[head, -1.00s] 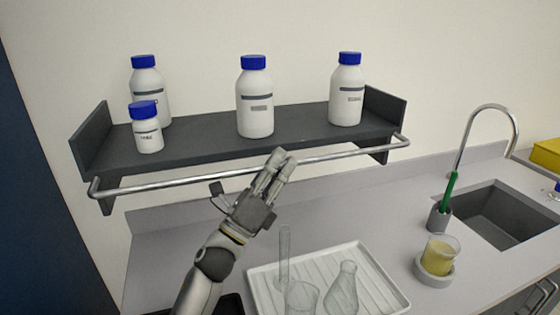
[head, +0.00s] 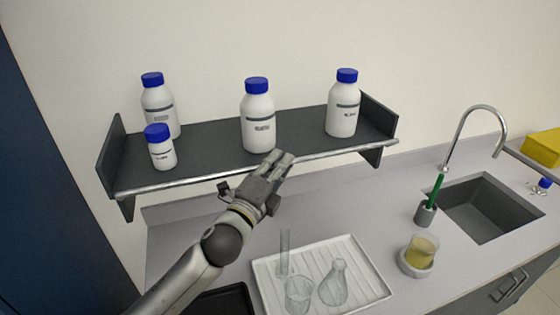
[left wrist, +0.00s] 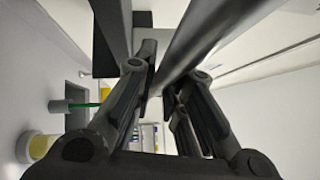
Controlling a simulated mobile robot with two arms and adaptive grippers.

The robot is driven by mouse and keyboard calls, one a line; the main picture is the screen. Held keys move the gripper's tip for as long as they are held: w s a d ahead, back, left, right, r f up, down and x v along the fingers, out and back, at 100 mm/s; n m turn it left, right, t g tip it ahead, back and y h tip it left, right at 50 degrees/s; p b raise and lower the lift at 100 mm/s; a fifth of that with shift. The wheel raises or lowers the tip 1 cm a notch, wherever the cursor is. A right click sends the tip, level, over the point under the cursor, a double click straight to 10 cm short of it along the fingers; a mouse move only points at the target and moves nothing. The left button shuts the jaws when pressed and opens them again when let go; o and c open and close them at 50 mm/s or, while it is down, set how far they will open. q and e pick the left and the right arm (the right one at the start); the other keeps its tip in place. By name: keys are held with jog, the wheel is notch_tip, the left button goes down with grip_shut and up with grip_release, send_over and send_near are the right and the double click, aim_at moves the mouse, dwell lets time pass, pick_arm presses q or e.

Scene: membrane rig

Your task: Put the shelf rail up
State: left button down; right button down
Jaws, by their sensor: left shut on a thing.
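The shelf rail (head: 345,151) is a long silver bar. In the head view it lies along the front edge of the dark shelf (head: 205,147), raised to about the level of the shelf board. My left gripper (head: 279,161) is shut on the rail near its middle, reaching it from below and in front, and hides a short stretch. In the left wrist view the rail (left wrist: 198,42) runs between the fingers (left wrist: 163,82). My right gripper is not in view.
Three large white bottles (head: 258,122) and a small one (head: 161,151) with blue caps stand on the shelf. Below are a white tray (head: 372,283) with glassware, a beaker of yellow liquid (head: 422,249), and a sink (head: 490,212) with a tall tap (head: 466,125).

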pick_arm(q)
jog(key=shift+w+a+r+n+g+y, duration=0.2)
jog(key=shift+w+r+n+g+y, duration=0.15)
jog(key=shift+w+n+g, duration=0.5)
jog(key=shift+w+a+r+n+g+y, duration=0.2)
jog(key=shift+w+a+n+g+y, duration=0.15)
jog(key=shift+n+g, duration=0.8)
jog(key=shift+w+a+r+n+g+y, duration=0.1)
jog(key=shift+w+r+n+g+y, duration=0.2)
jog(key=shift+w+n+g, duration=0.55)
jog(key=shift+s+g, duration=0.15)
jog(key=shift+g, duration=0.2)
jog(key=c, duration=1.5)
grip_release()
jog(key=shift+f, duration=0.1)
